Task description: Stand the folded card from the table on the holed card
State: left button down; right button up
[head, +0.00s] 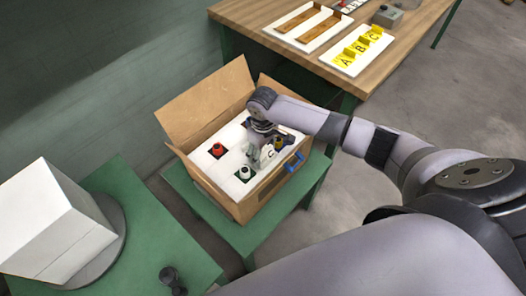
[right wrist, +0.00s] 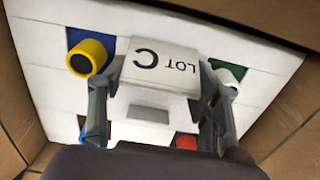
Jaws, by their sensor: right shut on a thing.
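The white folded card (head: 267,153), lettered LOT C, is between the fingers of my right gripper (head: 261,148). In the right wrist view the folded card (right wrist: 160,68) shows its lettering upside down, with a gripper finger on each side. My right gripper (right wrist: 158,105) is shut on it, inside the open box. The white holed card (head: 222,173) lies in the box, with coloured squares and small bottles showing in its openings. It fills much of the right wrist view (right wrist: 45,88). I cannot tell whether the folded card touches it. My left gripper is out of view.
The cardboard box (head: 240,208) has raised flaps and stands on a green stand (head: 252,236). A red bottle (head: 217,150), a yellow one (head: 279,143) and a white one (head: 244,173) stand close by. A wooden table (head: 258,14) holds yellow lettered cards (head: 361,47).

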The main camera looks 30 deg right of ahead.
jog(key=o, duration=0.8)
notch_tip(320, 180, up, 12)
jog(key=shift+r+p, duration=0.1)
jog(key=shift+p, duration=0.45)
